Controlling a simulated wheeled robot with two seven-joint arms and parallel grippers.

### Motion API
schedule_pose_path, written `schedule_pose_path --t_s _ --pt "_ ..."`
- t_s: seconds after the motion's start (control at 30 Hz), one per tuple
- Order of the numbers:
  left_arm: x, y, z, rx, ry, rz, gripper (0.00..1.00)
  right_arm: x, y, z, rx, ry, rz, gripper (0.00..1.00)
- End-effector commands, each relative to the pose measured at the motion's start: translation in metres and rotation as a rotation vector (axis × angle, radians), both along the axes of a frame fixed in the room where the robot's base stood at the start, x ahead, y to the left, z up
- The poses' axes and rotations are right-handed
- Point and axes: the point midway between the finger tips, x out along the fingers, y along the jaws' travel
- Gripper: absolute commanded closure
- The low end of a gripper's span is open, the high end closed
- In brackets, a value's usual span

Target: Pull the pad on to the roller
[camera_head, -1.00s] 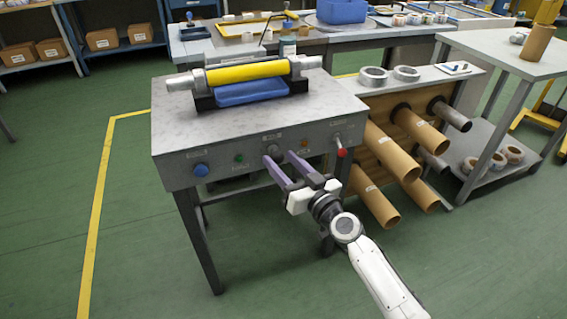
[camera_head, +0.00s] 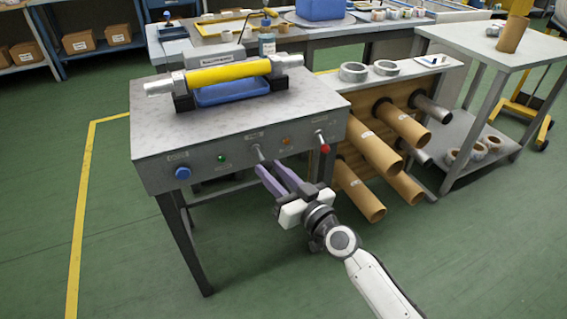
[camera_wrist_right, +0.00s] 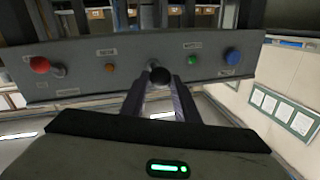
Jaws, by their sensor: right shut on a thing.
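A yellow roller (camera_head: 229,72) lies across the top of the grey machine bench (camera_head: 165,130), held between grey metal ends. A blue pad (camera_head: 232,93) lies just in front of and below it, in a dark frame. I cannot tell whether the two touch. On the front panel, a short lever with a black ball knob (camera_wrist_right: 159,75) sits near the middle. My right gripper (camera_head: 263,168) is shut on this lever; in the right wrist view its purple fingers (camera_wrist_right: 160,88) meet at the knob. My left gripper is out of view.
The panel also has a blue button (camera_head: 182,173), a green button (camera_head: 221,158) and a red-knobbed lever (camera_head: 325,149). Brown cardboard tubes (camera_head: 375,153) stick out from a rack at right. A side table (camera_head: 500,48) stands beyond. The floor at left is clear.

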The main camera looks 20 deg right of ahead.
Motion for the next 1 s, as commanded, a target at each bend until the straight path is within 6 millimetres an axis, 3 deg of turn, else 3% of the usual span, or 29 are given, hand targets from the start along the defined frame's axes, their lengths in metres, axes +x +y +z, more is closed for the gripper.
schedule_pose_path --t_s 0.23,0.27,0.33,0.73,1.0 --pt "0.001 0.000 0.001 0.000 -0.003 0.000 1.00 -0.002 0.000 -0.003 -0.002 0.005 0.001 1.00" --pt "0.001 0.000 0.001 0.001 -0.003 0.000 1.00 -0.002 0.000 -0.003 -0.002 0.005 0.000 0.67" --pt "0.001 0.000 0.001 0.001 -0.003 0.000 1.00 -0.002 0.000 -0.003 -0.001 0.005 0.000 0.55" --pt "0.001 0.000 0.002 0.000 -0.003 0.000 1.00 -0.009 -0.003 -0.002 -0.002 0.003 0.000 0.54" --pt "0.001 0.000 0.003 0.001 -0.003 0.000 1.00 -0.057 -0.018 -0.003 -0.004 0.005 0.001 0.54"
